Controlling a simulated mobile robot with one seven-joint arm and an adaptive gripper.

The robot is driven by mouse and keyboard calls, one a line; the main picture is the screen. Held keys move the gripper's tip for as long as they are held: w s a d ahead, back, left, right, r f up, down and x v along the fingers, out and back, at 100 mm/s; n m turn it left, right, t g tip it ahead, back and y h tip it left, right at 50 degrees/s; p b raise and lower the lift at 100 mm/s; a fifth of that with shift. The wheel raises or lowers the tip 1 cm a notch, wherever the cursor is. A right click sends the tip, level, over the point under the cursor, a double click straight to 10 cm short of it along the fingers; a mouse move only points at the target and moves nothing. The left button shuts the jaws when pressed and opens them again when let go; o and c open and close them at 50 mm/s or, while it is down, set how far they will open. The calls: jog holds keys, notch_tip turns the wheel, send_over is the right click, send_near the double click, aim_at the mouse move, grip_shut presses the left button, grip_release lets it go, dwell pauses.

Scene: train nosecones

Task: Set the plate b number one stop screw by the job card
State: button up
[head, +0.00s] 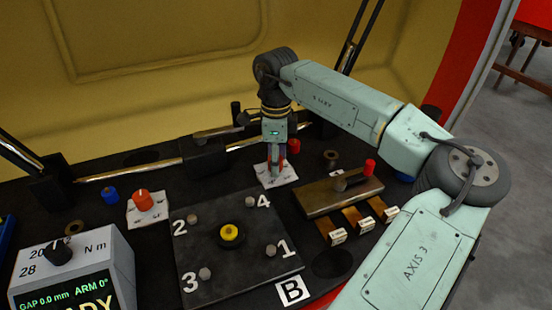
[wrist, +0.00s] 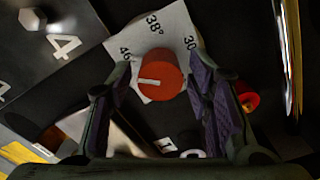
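Plate B (head: 240,275) lies flat, with a hex-headed screw at each numbered corner and a yellow button in the middle. The number one stop screw (head: 271,250) stands beside the white "1". My gripper (head: 274,170) points down behind the plate, over a white dial card (head: 288,178). In the wrist view, my open fingers (wrist: 160,80) are on either side of a red knob (wrist: 160,78) on that card, marked 30, 38° and 46. I cannot tell whether the fingers touch it. No job card is readable.
A grey console (head: 110,262) shows gap 0.0 mm and arm 0°. Another red knob (head: 143,200) sits on a card left of the plate. A block with a red-tipped lever (head: 340,192) and several tagged brass pieces (head: 362,219) lie at right.

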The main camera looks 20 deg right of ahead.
dwell(0.3)
notch_tip(320, 180, up, 12)
jog(key=shift+r, duration=0.1)
dwell(0.4)
dwell(0.3)
